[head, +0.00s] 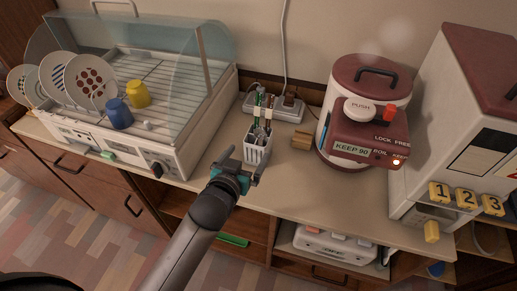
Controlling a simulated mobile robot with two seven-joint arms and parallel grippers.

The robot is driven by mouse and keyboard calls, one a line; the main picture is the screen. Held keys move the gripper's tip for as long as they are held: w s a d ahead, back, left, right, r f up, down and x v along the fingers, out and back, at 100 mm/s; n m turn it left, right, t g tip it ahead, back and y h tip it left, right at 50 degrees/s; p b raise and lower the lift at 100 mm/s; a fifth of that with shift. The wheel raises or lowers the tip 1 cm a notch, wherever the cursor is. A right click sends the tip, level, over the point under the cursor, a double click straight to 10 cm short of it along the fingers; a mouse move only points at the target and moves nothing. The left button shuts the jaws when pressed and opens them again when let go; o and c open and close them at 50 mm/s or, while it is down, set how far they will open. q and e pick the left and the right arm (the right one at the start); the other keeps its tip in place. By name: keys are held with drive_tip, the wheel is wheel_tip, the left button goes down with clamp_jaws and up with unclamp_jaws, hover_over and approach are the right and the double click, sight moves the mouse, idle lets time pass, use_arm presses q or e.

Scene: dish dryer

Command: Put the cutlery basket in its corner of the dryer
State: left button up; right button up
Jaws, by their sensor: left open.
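The cutlery basket (256,155) is a small white slotted holder with several pieces of cutlery upright in it. It stands on the counter to the right of the dish dryer, outside it. The dish dryer (126,148) is a white case with a wire rack and a clear, bluish cover raised over it. My left gripper (242,165) is open at the near side of the basket, its jaws close to the basket's lower front. I cannot tell whether they touch it. My right gripper is not in view.
Several plates (88,77), a blue cup (119,114) and a yellow cup (138,93) occupy the dryer's left part; its right rack is clear. A power strip (287,110) lies behind the basket. A red-and-white water boiler (362,110) and white dispenser (440,115) stand right.

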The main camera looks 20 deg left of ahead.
sight(254, 147)
use_arm(q)
drive_tip(key=shift+d+b+x, duration=0.2)
drive_tip(key=shift+b+x, duration=0.7)
drive_tip(key=shift+x, duration=2.6)
drive_tip(key=c, duration=1.3)
